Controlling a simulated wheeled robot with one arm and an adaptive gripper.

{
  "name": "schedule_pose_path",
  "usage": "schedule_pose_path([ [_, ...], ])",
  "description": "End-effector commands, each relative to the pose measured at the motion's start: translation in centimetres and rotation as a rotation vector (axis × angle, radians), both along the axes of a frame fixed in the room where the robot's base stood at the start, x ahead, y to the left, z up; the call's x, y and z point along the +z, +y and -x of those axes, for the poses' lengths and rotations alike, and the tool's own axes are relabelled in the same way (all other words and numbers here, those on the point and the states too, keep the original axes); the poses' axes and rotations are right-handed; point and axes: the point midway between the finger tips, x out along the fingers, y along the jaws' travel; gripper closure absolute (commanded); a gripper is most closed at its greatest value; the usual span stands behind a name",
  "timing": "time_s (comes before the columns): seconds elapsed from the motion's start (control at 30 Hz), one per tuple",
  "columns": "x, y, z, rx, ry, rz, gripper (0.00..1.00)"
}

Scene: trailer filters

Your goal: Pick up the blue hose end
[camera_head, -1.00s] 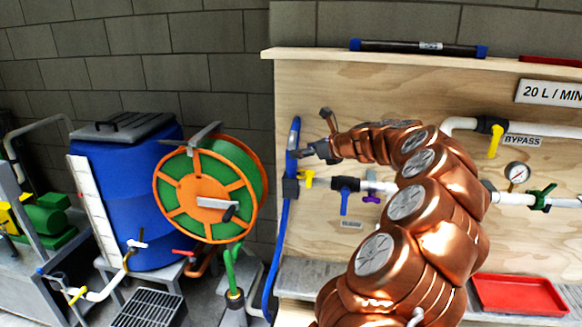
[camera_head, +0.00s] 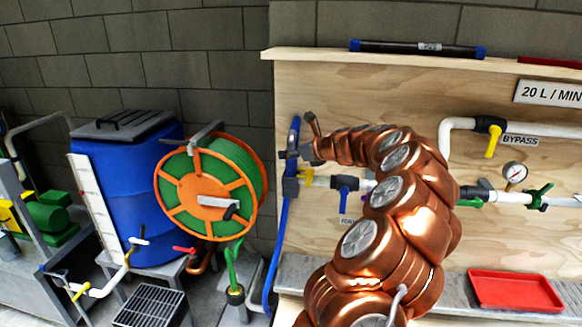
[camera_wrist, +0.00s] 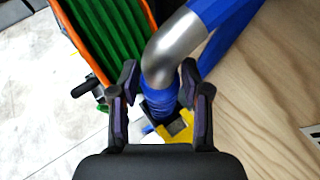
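The blue hose (camera_head: 293,134) stands upright along the left edge of the plywood panel in the head view. In the wrist view its blue end with a bent silver metal tube (camera_wrist: 172,48) lies between my fingers. A ribbed blue part (camera_wrist: 160,102) sits below the bend. My gripper (camera_wrist: 163,100) is open, one dark finger on each side of the hose; the right finger is close to it, and I cannot tell whether it touches. In the head view my gripper (camera_head: 294,153) is at the hose and partly covers it.
The orange and green reel (camera_head: 210,190) stands just left of the hose. A yellow-handled valve (camera_head: 306,177) and a blue-handled valve (camera_head: 344,186) sit on the panel close under my gripper. A red tray (camera_head: 515,291) lies at the lower right.

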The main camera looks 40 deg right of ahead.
Motion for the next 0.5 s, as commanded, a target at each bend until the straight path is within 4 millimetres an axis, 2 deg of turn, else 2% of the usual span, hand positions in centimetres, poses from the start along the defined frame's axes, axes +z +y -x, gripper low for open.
schedule_pose_path([
  [0.07, 0.00, 0.00, 0.00, 0.000, 0.000, 0.000, 0.65],
  [0.4, 0.02, 0.00, 0.01, 0.000, 0.000, 0.000, 1.00],
  [0.5, 0.03, 0.00, 0.01, 0.000, 0.000, 0.000, 1.00],
])
